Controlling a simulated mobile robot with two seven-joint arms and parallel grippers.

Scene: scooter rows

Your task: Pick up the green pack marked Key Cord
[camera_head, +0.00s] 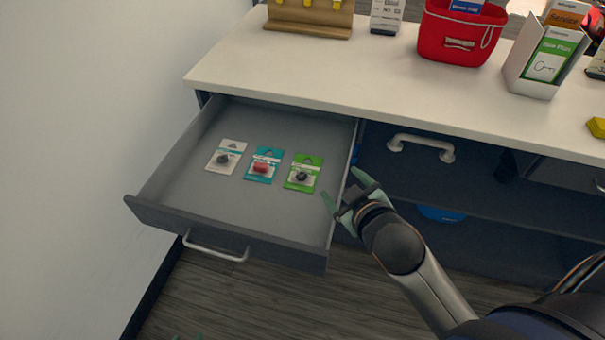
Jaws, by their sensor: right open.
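A green pack (303,174) with a dark item on its front lies flat in the open drawer (180,199), on the right side. Its lettering is too small to read. A teal pack (263,165) with a red item lies just left of it, and a white pack (227,157) with a dark item lies further left. My right gripper (342,193) is open and empty, to the right of the green pack near the drawer's right wall, apart from the pack.
The white counter (300,66) overhangs the drawer's back. On it stand a red basket (459,34), a white leaflet holder (532,77) and a wooden stand (309,18). A white wall borders the drawer's left side. The drawer's front floor is clear.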

